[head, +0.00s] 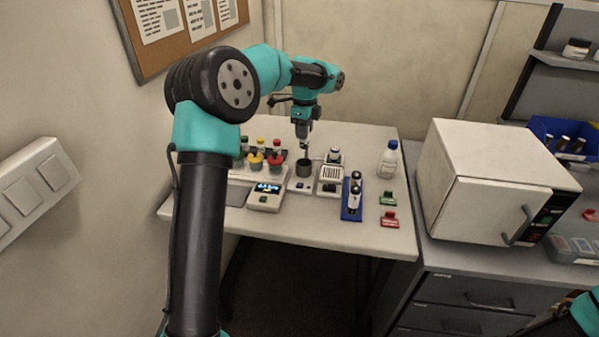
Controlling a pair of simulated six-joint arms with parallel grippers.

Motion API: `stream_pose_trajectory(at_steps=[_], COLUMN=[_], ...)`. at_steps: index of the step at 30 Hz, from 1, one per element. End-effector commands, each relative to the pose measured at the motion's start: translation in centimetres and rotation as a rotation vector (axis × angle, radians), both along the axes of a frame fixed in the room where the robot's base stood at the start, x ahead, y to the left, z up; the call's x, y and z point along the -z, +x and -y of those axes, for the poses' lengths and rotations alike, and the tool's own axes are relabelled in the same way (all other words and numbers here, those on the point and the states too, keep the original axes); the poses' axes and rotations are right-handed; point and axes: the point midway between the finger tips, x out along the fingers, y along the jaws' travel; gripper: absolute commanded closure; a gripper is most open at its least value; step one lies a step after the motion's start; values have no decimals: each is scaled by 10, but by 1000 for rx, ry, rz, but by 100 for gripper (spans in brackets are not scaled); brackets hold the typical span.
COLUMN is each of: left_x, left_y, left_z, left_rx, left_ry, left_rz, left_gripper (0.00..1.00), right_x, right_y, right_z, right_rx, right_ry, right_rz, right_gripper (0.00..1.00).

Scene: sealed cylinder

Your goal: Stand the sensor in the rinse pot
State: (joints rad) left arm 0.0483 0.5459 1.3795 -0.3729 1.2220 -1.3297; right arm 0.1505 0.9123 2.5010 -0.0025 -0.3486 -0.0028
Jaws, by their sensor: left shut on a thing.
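My left gripper (302,131) reaches over the white table from above and is shut on the sensor (306,148), a thin, roughly upright stick below the fingers. A small dark grey pot (306,174), which looks like the rinse pot, stands below it among the instruments. The sensor's lower end is at or just above the pot's mouth; at this size I cannot tell whether it is inside. Only a part of my right arm shows in the bottom right corner, and its gripper is out of view.
Close left of the pot are bottles with yellow and red caps (275,159) and a meter (266,196). Right of it are a white block (331,174), a blue rack (351,210) and a bottle (388,160).

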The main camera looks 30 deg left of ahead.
Motion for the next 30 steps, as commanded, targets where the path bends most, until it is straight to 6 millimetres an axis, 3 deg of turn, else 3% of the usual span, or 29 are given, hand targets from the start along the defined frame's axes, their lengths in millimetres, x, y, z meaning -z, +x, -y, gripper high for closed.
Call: stream_pose_trajectory(at_steps=[5, 15, 26, 30], left_x=[8, 58, 63, 74], left_y=[0, 0, 0, 0], left_z=[0, 0, 0, 0], left_rx=[-1, -2, -1, -1], left_ry=[0, 0, 0, 0], left_rz=[-2, -1, 0, -1], left_gripper=[94, 94, 94, 94], right_x=[0, 0, 0, 0], right_y=[0, 0, 0, 0], right_z=[0, 0, 0, 0], right_rx=[0, 0, 0, 0], right_ry=[0, 0, 0, 0], right_rz=[0, 0, 0, 0], right_gripper=[57, 57, 57, 57])
